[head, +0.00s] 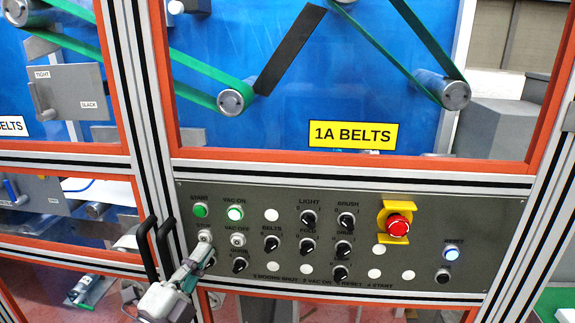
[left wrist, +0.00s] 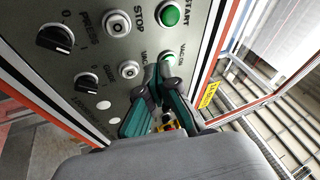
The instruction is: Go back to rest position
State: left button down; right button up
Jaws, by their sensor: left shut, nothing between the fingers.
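My left gripper (head: 203,247) is shut and empty in front of the lower left part of the grey control panel (head: 330,262). In the head view its tips overlap the area just below the white STOP button (head: 205,236). In the left wrist view the closed fingers (left wrist: 166,84) stand before the panel, near the green VAC ON button (left wrist: 171,61) and the white VAC OFF button (left wrist: 129,70). I cannot tell whether the tips touch the panel. My right gripper is in neither view.
The panel carries black knobs (head: 308,218), a red emergency stop (head: 398,226) on yellow and a lit RESET button (head: 451,253). Two black handles (head: 147,234) stick out left of my gripper. Orange-edged frames and windows with green belts (head: 205,98) stand above.

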pick_arm(q)
jog(key=s+a+f+n+g+y, duration=0.1)
jog(key=s+f+n+g+y, duration=0.3)
jog(key=f, duration=0.4)
jog(key=s+a+f+n+g+y, duration=0.2)
jog(key=s+f+n+g, duration=0.15)
jog(key=f+n, duration=0.3)
jog(key=s+a+f+n+g+y, duration=0.1)
jog(key=s+f+n+g+y, duration=0.3)
jog(key=f, duration=0.5)
jog(key=s+d+f+n+g+h, duration=0.1)
jog(key=s+d+f+n+g, duration=0.2)
jog(key=s, duration=0.4)
jog(key=s+f+n+g+h, duration=0.1)
jog(key=s+f+g+h, duration=0.2)
jog(key=s, duration=0.4)
notch_tip(320, 180, down, 26)
jog(key=y+b, duration=0.1)
jog(key=b, duration=0.2)
jog(key=s+a+f+g+b, duration=0.2)
jog(key=s+a+f, duration=0.1)
jog(key=s+f, duration=1.4)
notch_tip(320, 180, down, 4)
jog(key=shift+s+f+m+y, duration=0.1)
jog(key=shift+s+m+y, duration=0.15)
jog(key=shift+m, duration=0.2)
